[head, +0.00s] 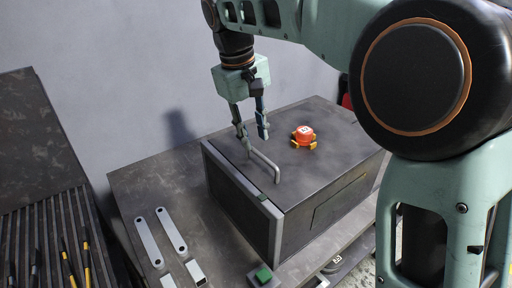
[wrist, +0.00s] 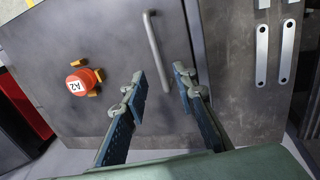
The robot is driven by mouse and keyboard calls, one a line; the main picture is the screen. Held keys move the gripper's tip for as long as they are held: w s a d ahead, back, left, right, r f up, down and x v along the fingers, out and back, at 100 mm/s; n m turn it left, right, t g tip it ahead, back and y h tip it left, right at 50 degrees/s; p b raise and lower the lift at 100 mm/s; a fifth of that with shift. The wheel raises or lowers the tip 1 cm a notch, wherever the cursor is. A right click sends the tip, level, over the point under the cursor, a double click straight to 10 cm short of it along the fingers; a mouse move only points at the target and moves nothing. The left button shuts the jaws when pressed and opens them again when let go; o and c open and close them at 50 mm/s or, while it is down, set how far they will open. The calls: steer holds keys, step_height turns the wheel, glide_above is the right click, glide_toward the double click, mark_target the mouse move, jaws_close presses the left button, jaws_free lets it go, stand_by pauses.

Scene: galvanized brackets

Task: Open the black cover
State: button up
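The black cover (head: 330,128) is the dark flat top of a box-shaped case on the workbench. It lies flat on the case, apparently shut. A grey bar handle (head: 264,166) stands along the cover's left edge; it also shows in the wrist view (wrist: 156,52). My gripper (head: 252,146) is above the cover at the handle. In the wrist view my gripper (wrist: 160,76) has its two fingers apart, with the handle running between and beyond them. I cannot tell whether either finger touches the handle.
A red knob-like object with yellow feet (head: 305,136), labelled A2, sits on the cover. Flat galvanized brackets (head: 172,230) lie on the bench left of the case. A green button box (head: 262,275) is at the front. A slotted dark rack (head: 45,235) stands at far left.

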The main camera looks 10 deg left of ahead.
mark_target(258, 152)
steer(key=shift+w+d+f, duration=0.15)
steer(key=shift+f, duration=0.85)
steer(key=shift+w+d+f, duration=0.15)
steer(key=shift+f, duration=0.8)
steer(key=shift+c, duration=0.6)
jaws_close()
